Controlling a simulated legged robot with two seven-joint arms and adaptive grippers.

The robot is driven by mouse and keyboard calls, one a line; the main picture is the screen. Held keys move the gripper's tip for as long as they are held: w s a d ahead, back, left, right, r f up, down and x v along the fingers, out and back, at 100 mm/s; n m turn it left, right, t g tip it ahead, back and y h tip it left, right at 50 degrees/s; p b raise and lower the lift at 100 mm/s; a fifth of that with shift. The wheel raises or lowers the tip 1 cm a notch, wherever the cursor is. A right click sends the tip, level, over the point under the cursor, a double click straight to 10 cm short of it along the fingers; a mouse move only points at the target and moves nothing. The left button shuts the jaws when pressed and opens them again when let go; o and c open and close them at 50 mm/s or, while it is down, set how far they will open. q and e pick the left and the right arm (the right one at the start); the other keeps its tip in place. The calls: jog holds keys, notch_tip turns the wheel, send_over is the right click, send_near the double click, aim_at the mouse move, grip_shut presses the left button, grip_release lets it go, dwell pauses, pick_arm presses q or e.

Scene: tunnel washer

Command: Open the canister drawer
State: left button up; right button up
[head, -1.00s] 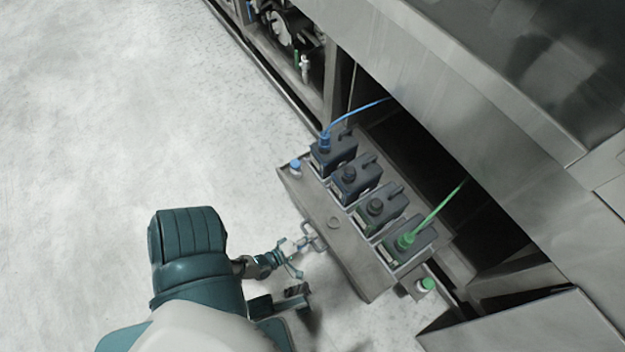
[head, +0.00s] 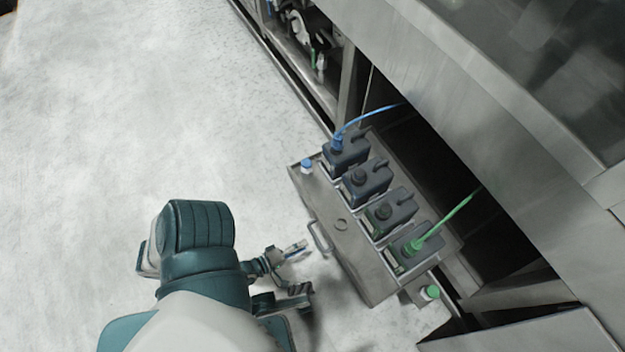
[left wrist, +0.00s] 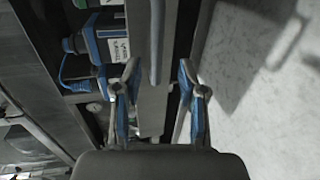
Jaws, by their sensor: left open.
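The canister drawer (head: 345,240) is a grey metal tray pulled out from under the machine, with its front panel facing my arm. Several dark canisters (head: 367,183) stand in it in a row. Its bar handle (head: 318,238) sticks out from the front panel. My left gripper (head: 300,268) is open and empty, a little to the left of the handle and apart from it. In the left wrist view the open fingers (left wrist: 160,85) show with a grey bar, apparently the handle, beyond and between them. My right gripper is not in view.
The steel machine body (head: 470,100) overhangs the drawer's back. A blue hose (head: 365,118) and a green hose (head: 450,215) run from canisters into the dark opening. A metal panel (head: 540,335) stands at lower right. The pale floor (head: 130,110) at left is clear.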

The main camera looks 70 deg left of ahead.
pick_arm(q)
jog(key=v, duration=0.5)
dwell(0.4)
